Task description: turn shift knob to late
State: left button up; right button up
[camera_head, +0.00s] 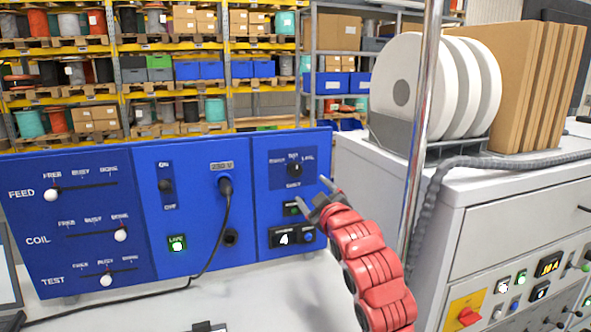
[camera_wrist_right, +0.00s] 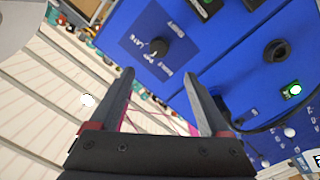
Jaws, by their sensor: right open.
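The shift knob (camera_head: 294,170) is a small black round knob on a dark blue square at the right of the blue control panel. Small white labels stand around it; LATE is legible in the right wrist view, beside the knob (camera_wrist_right: 160,47). Which label its pointer faces is too small to tell. My right gripper (camera_head: 313,193) is open and empty, below and to the right of the knob. In the right wrist view, the knob lies just beyond the two fingertips (camera_wrist_right: 158,73), apart from them. My left gripper cannot be made out.
The panel's 230 V plug (camera_head: 225,186) has a black cable hanging down to the table. FEED, COIL and TEST sliders sit at the left. A metal post (camera_head: 423,120) and a grey cabinet (camera_head: 480,195) stand right of my right arm.

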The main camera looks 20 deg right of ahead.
aim_at(297, 172)
jog(key=w+p, duration=0.1)
jog(key=w, duration=0.3)
jog(key=w+p, duration=0.2)
jog(key=w, duration=0.2)
jog(key=w+p, duration=0.2)
jog(key=w, duration=0.2)
jog(key=shift+d+r, duration=0.15)
jog(key=shift+d, duration=0.1)
jog(key=shift+w+p, duration=0.3)
jog(key=shift+w, duration=0.35)
grip_shut()
